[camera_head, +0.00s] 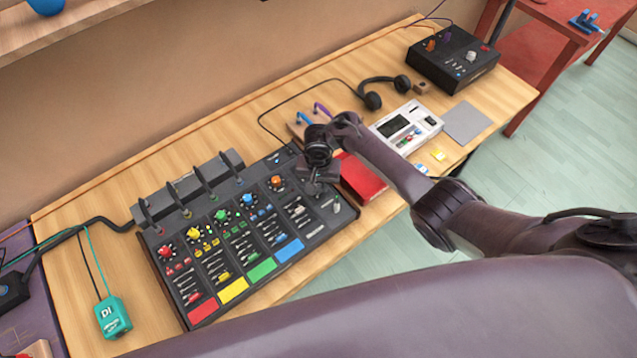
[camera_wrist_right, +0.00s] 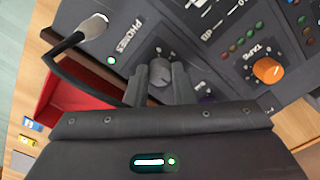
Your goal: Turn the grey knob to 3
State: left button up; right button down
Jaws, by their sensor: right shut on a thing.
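The grey knob (camera_wrist_right: 160,72) is on the dark mixer panel beside the word PHONES, seen in the right wrist view. My right gripper (camera_wrist_right: 160,88) has its two fingers on either side of the knob, shut on it. The small marks round the knob are too small to read, and I cannot tell which number it points at. In the head view my right gripper (camera_head: 318,186) is over the right end of the mixer (camera_head: 270,240) and hides the knob. My left gripper is not in view.
An orange knob (camera_wrist_right: 268,70) is close by on the panel. A plug (camera_wrist_right: 92,28) with a black cable stands on the other side. A red book-like object (camera_head: 360,178) lies beside the mixer. Headphones (camera_head: 372,100), a white device (camera_head: 406,126) and a black box (camera_head: 453,62) are farther back.

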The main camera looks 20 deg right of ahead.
aim_at(319, 187)
jog(key=shift+w+r, duration=0.15)
jog(key=shift+w, duration=0.05)
jog(key=c, duration=1.6)
grip_release()
jog(key=o, duration=0.4)
jog(key=shift+s, duration=0.15)
jog(key=shift+c, duration=0.2)
jog(key=shift+r, duration=0.25)
notch_tip(319, 187, up, 7)
jog(key=shift+r, duration=0.1)
jog(key=shift+s, duration=0.1)
